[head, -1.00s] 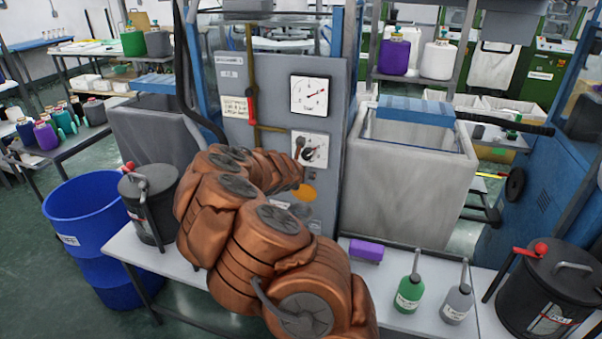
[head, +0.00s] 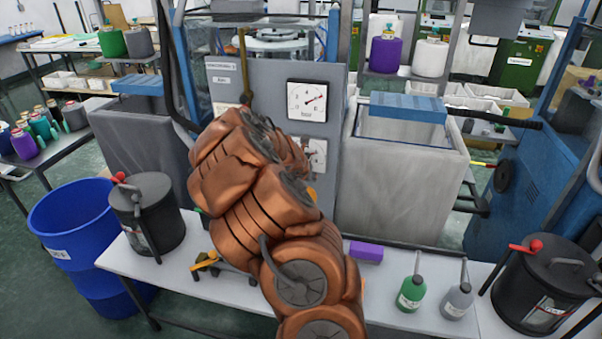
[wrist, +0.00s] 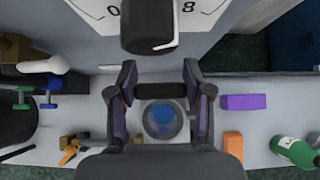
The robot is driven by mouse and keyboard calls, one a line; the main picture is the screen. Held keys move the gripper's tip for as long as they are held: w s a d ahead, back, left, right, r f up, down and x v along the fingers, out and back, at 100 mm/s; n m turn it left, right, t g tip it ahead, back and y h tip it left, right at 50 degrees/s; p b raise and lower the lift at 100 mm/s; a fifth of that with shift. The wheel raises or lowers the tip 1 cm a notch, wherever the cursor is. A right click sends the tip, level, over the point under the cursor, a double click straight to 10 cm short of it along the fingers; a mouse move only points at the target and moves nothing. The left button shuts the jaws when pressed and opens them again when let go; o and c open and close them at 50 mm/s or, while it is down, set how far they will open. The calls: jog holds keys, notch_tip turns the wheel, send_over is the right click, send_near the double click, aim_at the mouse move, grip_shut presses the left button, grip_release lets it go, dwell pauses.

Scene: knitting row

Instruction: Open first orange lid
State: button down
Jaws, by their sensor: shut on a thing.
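An orange sliver, likely the orange lid (head: 313,193), shows low on the grey panel in the head view, mostly hidden behind my arm. I cannot make out an orange lid in the wrist view. My gripper (wrist: 159,80) is seen in the wrist view, its two dark fingers apart. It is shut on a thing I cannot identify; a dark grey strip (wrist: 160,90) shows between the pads. A grey square piece with a round blue centre (wrist: 160,120) shows below that. A black knob (wrist: 150,25) stands before a numbered dial just past the fingertips.
The white bench (head: 205,285) bears a purple block (head: 366,252), a green bottle (head: 411,293), a grey bottle (head: 457,300) and black lidded pots at both ends. A blue barrel (head: 75,225) stands left. A gauge (head: 307,100) is above the dial.

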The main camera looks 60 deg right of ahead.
jog(key=shift+f, duration=0.15)
jog(key=shift+c, duration=2.2)
grip_release()
jog(key=v, duration=1.2)
